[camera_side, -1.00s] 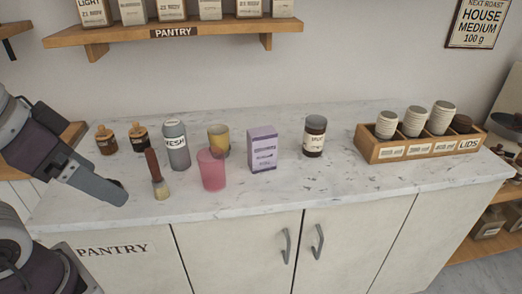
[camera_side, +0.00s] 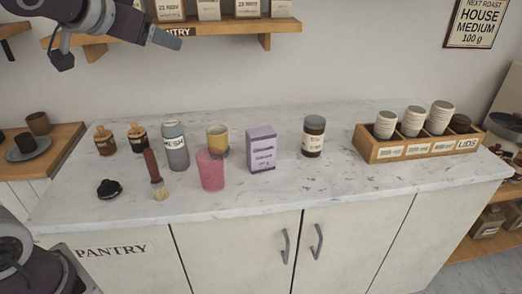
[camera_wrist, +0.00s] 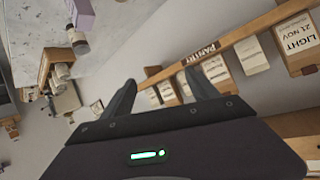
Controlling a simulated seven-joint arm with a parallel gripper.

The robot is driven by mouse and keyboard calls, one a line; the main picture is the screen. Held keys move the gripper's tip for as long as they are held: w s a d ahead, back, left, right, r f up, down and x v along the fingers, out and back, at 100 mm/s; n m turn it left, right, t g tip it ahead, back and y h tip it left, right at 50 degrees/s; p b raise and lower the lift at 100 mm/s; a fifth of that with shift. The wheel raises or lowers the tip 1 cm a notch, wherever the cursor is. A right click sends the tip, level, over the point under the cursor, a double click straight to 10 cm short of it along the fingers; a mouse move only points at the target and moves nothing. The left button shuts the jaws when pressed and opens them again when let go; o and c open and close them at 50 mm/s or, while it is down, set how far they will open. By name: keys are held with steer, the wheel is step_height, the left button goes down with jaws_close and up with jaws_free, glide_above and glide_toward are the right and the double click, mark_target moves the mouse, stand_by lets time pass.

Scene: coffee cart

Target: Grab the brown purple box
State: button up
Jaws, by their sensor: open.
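The purple box (camera_side: 262,150) stands upright on the marble counter in the side view, with dark lettering on its front. Part of it shows at the top edge of the wrist view (camera_wrist: 83,14). My gripper (camera_side: 176,42) is high at the upper left of the side view, in front of the pantry shelf, well above and to the left of the box. In the wrist view my gripper (camera_wrist: 160,78) has its two fingers spread apart with nothing between them.
A dark jar (camera_side: 314,137) is to the right. A brush (camera_side: 156,175) and a grey bottle (camera_side: 176,148) stand further left. A wooden lid tray (camera_side: 375,152) is at right.

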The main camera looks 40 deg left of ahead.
steer(key=w+r+m+t+h, duration=0.2)
steer(key=w+m+t+h, duration=0.1)
steer(key=w, duration=0.7)
steer(key=m+g+h, duration=0.4)
steer(key=m+h, duration=0.1)
steer(key=h, duration=0.4)
glide_above(256, 132)
steer(key=s+a, duration=0.3)
steer(key=s, duration=0.2)
step_height(256, 132, down, 14)
steer(key=r, duration=0.1)
steer(key=f, duration=1.5)
steer(key=shift+w+f, duration=0.2)
steer(key=shift+w, duration=0.05)
steer(key=x, duration=0.7)
steer(key=shift+w+d+r, duration=0.1)
steer(key=shift+w+r, duration=0.1)
steer(key=shift+r, duration=0.25)
jaws_close()
